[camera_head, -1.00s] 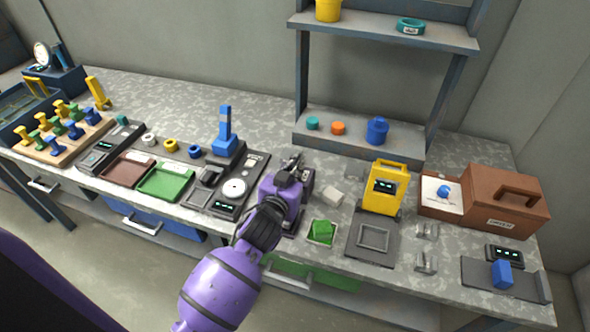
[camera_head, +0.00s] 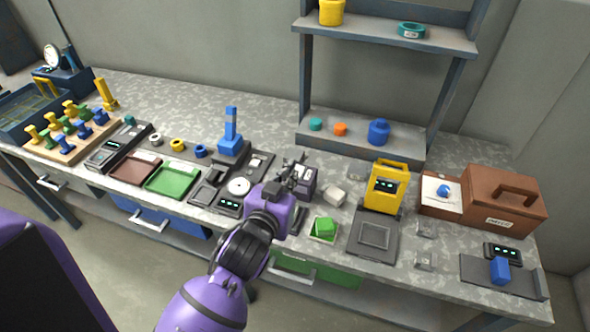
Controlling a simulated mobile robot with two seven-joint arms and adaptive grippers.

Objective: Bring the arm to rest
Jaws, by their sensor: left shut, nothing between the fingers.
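My left gripper (camera_head: 294,168) is at the end of the purple arm, which comes in from the lower left. Its dark fingers are together and empty, above the middle of the workbench (camera_head: 335,272). The arm partly hides the bench's front edge. A purple and black part of mine fills the lower left corner. My right gripper is not in view.
A blue post (camera_head: 231,130) stands behind left. A shelf (camera_head: 360,137) rises behind. Bare bench shows at the back left.

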